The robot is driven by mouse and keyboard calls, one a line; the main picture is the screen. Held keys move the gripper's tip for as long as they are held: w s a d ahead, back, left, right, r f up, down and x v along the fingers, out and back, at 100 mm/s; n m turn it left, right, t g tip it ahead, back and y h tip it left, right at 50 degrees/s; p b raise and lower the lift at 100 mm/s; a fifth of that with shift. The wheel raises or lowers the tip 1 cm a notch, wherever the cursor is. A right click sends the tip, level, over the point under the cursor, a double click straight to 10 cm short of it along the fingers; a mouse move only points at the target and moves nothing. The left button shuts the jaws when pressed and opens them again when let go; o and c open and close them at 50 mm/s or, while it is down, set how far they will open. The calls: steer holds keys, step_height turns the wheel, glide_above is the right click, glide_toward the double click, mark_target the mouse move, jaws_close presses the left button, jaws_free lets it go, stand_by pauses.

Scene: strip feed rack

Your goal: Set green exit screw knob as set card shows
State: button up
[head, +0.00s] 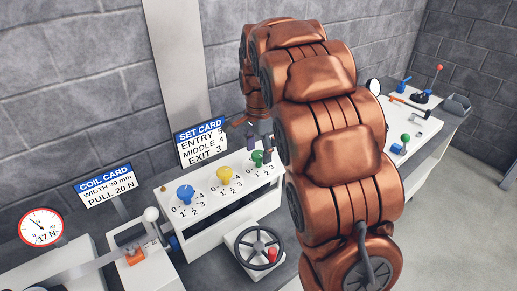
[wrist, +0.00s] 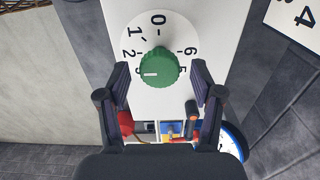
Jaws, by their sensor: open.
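The green exit screw knob (head: 256,158) is at the right end of the white knob panel. In the wrist view the green knob (wrist: 158,66) sits on a round white number dial, between my open fingers, with a gap on each side. Its short white mark points left, close to a partly hidden number that looks like 3. My gripper (wrist: 160,78) is open and empty; in the head view my gripper (head: 259,142) is just above the knob, partly hidden by my arm. The set card (head: 201,143) reads ENTRY 5, MIDDLE 4, EXIT 3.
A yellow knob (head: 224,175) and a blue knob (head: 186,194) stand on the same panel, left of the green one. A black handwheel (head: 259,247) is in front. The coil card (head: 106,187) and a dial gauge (head: 41,227) are farther left. A grey wall is behind.

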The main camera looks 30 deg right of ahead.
steer(key=c, duration=1.1)
steer(key=shift+c, duration=0.2)
steer(key=shift+f+n+b, duration=0.15)
steer(key=shift+n+b, duration=0.15)
steer(key=shift+b, duration=0.15)
steer(key=shift+f+n+b, duration=0.15)
steer(key=shift+n+b, duration=0.85)
steer(key=n+b, duration=0.2)
steer(key=n, duration=0.2)
steer(key=shift+b, duration=0.4)
steer(key=shift+r+n+b, duration=0.25)
steer(key=shift+n+b, duration=0.3)
steer(key=shift+n, duration=0.55)
